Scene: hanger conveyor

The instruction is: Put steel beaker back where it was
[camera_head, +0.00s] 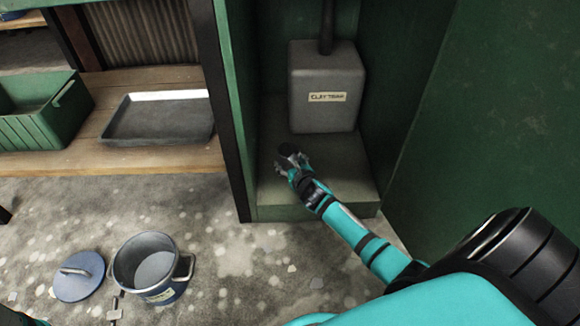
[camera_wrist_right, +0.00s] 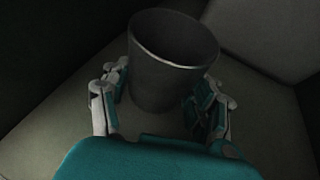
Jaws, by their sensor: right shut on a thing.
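The steel beaker (camera_wrist_right: 170,62) is a dark grey, open-topped cup. In the right wrist view it stands between the two fingers of my right gripper (camera_wrist_right: 160,100), which is shut on it. In the head view the beaker (camera_head: 289,150) looks small and dark at the tip of my right gripper (camera_head: 292,163). It is over the green cabinet's low floor, in front of the grey box; I cannot tell whether its base touches the floor.
The grey clay trap box (camera_head: 326,112) stands behind the beaker, between green cabinet walls. A wooden shelf (camera_head: 100,162) at left bears a green crate (camera_head: 45,125) and a grey tray (camera_head: 158,137). A blue pot (camera_head: 165,292) and its lid (camera_head: 79,277) are on the ground.

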